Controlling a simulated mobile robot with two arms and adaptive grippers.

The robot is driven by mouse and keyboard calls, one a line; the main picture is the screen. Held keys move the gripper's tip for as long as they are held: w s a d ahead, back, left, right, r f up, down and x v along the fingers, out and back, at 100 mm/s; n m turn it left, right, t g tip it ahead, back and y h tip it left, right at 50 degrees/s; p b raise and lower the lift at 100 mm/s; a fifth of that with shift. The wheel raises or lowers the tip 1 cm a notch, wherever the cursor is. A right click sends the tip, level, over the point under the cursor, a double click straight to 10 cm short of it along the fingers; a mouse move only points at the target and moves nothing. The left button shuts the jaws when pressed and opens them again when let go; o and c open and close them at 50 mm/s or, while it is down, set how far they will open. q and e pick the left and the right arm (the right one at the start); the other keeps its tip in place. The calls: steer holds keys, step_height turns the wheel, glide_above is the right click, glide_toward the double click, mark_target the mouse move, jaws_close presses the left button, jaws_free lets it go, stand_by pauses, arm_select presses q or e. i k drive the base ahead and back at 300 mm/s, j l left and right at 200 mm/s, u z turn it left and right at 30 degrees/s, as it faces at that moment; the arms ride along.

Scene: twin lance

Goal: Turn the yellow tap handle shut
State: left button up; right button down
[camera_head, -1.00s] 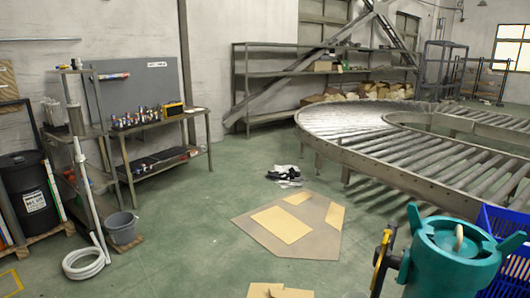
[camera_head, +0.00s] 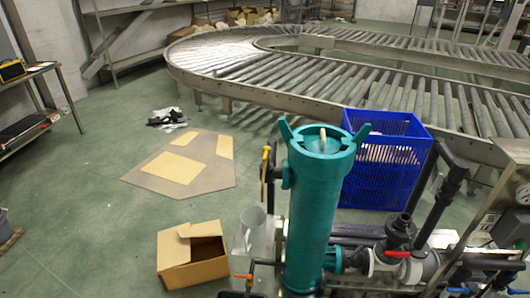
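A slim yellow handle (camera_head: 265,154) stands upright on a dark fitting at the left side of the teal filter housing (camera_head: 317,205), near its top. It looks like the yellow tap handle, though it is small in the picture and its fitting is partly hidden. The teal housing is a tall upright cylinder with lugs on its lid. A clear container (camera_head: 250,238) stands below the yellow handle. Neither of my grippers shows in the view.
An orange handle (camera_head: 242,277) sits low left of the housing, and a red handle (camera_head: 397,254) lies on the pipework to its right. A blue crate (camera_head: 385,165) stands behind. An open cardboard box (camera_head: 192,255) is on the floor. A roller conveyor (camera_head: 330,82) runs behind.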

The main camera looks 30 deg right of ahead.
mark_target(266, 150)
steer(key=i+j, duration=0.15)
steer(key=i, duration=0.3)
steer(key=i+j, duration=0.15)
steer(key=i, duration=0.25)
steer(key=i+z, duration=0.1)
steer(key=z, duration=0.35)
steer(key=j+z, duration=0.1)
steer(key=z, duration=0.4)
steer(key=i+j+z, duration=0.1)
steer(key=z, duration=0.35)
